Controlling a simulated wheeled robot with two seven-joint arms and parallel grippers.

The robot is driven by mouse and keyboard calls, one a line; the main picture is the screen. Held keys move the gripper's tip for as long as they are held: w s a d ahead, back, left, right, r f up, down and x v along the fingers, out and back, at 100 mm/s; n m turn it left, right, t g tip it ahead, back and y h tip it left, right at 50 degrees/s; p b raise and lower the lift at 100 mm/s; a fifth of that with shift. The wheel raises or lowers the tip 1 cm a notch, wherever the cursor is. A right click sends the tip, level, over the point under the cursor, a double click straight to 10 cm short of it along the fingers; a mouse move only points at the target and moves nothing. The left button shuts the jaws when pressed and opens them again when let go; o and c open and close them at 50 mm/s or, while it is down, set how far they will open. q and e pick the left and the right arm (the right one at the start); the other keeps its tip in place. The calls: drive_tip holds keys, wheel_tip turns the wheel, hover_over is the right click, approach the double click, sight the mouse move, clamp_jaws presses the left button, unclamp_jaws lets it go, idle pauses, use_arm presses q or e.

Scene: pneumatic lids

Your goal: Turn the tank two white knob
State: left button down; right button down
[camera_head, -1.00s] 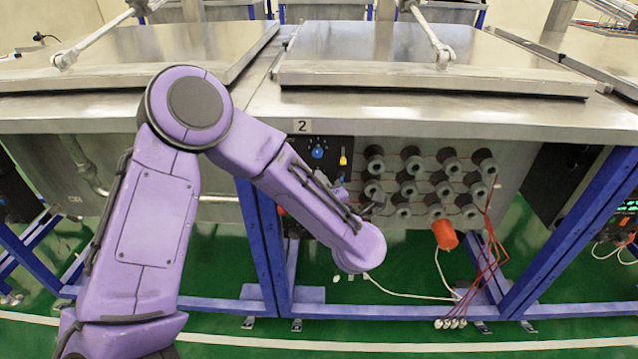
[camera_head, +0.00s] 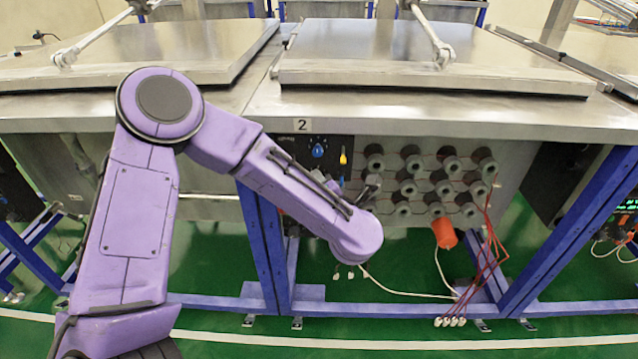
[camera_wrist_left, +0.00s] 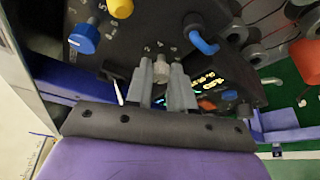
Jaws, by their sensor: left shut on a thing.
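The tank two (camera_head: 430,75) has its lid down and a number 2 label on its front edge. Its black control panel (camera_head: 330,146) hangs below. In the left wrist view, my left gripper (camera_wrist_left: 161,84) has its grey fingers on both sides of the white knob (camera_wrist_left: 160,68) and is shut on it. In the head view, my left forearm covers the knob and most of the gripper. My right gripper is not in view.
A blue knob (camera_wrist_left: 84,39) and a yellow knob (camera_wrist_left: 120,7) sit on the same panel. A bent blue lever (camera_wrist_left: 203,42) is to the right. Several grey cylindrical fittings (camera_head: 412,153), red cables and an orange plug (camera_head: 444,233) are beside the panel.

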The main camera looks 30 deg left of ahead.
use_arm(q)
drive_tip(key=c, duration=1)
unclamp_jaws()
drive_tip(key=v, duration=1)
drive_tip(key=shift+s+d+r, duration=0.1)
drive_tip(key=shift+s+d, duration=0.1)
